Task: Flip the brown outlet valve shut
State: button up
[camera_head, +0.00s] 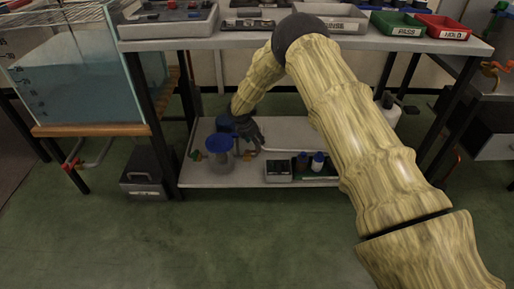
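A grey cylinder with a blue top (219,144) stands on the lower shelf of the workbench. A small orange-brown piece (199,155) sticks out at its left side, with a bit of green by it. Another small, darker fitting shows at its right side, close to my gripper, and I cannot tell its colour well. My gripper (250,137) is dark and reaches down beside the cylinder's upper right. Its fingers are small and partly merge with the shadow, so I cannot tell whether they touch a fitting or how far apart they are.
The upper bench top (260,39) lies above the shelf and carries grey trays, a green bin (398,23) and a red bin (444,27). A small box and blue-capped bottles (317,161) stand on the shelf (214,179) to the right. A water tank (75,80) stands at left.

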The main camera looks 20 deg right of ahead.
jog(key=shift+b+x, duration=0.6)
jog(key=shift+x, duration=1.65)
jog(key=shift+c, duration=0.5)
grip_shut()
